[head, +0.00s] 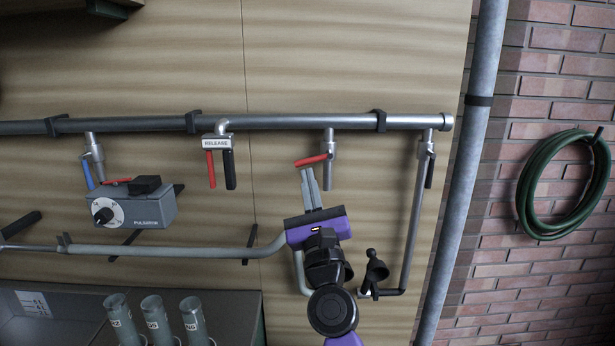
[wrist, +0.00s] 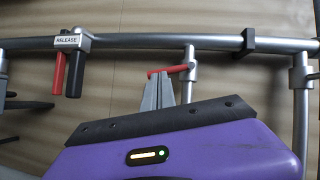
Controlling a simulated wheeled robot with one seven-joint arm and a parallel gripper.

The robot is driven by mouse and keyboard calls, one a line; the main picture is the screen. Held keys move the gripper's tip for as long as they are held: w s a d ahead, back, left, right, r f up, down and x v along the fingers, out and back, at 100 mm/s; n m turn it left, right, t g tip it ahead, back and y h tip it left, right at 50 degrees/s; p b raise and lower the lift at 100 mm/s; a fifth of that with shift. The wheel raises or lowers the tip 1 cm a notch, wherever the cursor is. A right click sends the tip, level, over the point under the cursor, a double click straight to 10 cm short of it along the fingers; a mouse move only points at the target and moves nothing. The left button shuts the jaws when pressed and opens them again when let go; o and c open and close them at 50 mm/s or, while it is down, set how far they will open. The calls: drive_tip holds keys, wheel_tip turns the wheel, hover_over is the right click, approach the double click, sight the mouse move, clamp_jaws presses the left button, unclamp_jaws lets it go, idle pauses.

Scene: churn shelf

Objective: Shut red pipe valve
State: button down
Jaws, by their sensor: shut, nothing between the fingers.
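A red valve lever (head: 311,160) sits on a short grey pipe stub (head: 328,172) that hangs from the overhead pipe. The lever points left from the stub, roughly crosswise to it. It also shows in the wrist view (wrist: 166,70), left of its stub (wrist: 190,72). My gripper (head: 306,174) has its two grey fingers together with nothing between them. Its tips (wrist: 158,80) are right at the lever's underside, near its free left end. I cannot tell whether they touch it.
A RELEASE valve (head: 216,143) with red and black handles hangs to the left. A vertical pipe (head: 414,220) and a black fitting (head: 375,270) are close on my gripper's right. Grey cylinders (head: 157,318) stand lower left.

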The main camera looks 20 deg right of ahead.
drive_tip(key=shift+w+r, duration=0.35)
drive_tip(key=shift+w, duration=0.25)
drive_tip(key=shift+w+a+r+m+g+h+b, duration=0.15)
drive_tip(key=shift+r+m+h+b, duration=0.15)
drive_tip(key=shift+m+h, duration=0.6)
drive_tip(key=shift+s+a+r+m+g+h+b, duration=0.1)
drive_tip(key=shift+r+m+h+b, duration=0.15)
drive_tip(key=shift+m+h, duration=0.7)
drive_tip(key=shift+w+a+r+m+g+h+b, duration=0.1)
drive_tip(key=shift+r+m+g+h+b, duration=0.25)
drive_tip(key=shift+m, duration=1)
drive_tip(key=shift+f, duration=0.15)
